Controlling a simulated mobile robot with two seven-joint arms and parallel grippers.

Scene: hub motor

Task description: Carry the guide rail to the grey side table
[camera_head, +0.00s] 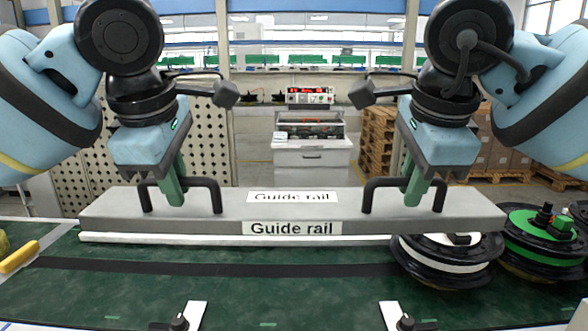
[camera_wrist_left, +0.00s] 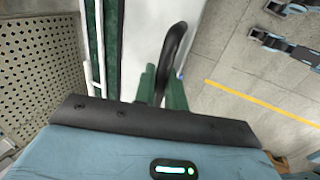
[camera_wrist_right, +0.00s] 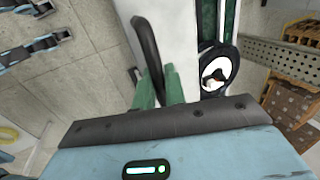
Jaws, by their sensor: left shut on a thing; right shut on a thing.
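The guide rail (camera_head: 342,207) is a long light-grey bar with two black handles and "Guide rail" labels. It lies level across the head view, above the green workbench (camera_head: 220,283). My left gripper (camera_head: 174,196) is shut on the rail's left handle (camera_wrist_left: 171,55). My right gripper (camera_head: 415,196) is shut on the rail's right handle (camera_wrist_right: 147,50). Both wrist views show green fingers around a handle. A grey cabinet-like table (camera_head: 312,160) stands beyond the bench in the middle background. I cannot tell if it is the side table.
Black-rimmed hub motors, one with a green face (camera_head: 541,226), stand on the bench at the right, close to the rail's right end. A yellow-handled tool (camera_head: 19,257) lies at the left. Wooden pallets (camera_head: 378,140) stand behind at the right. The bench front is mostly clear.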

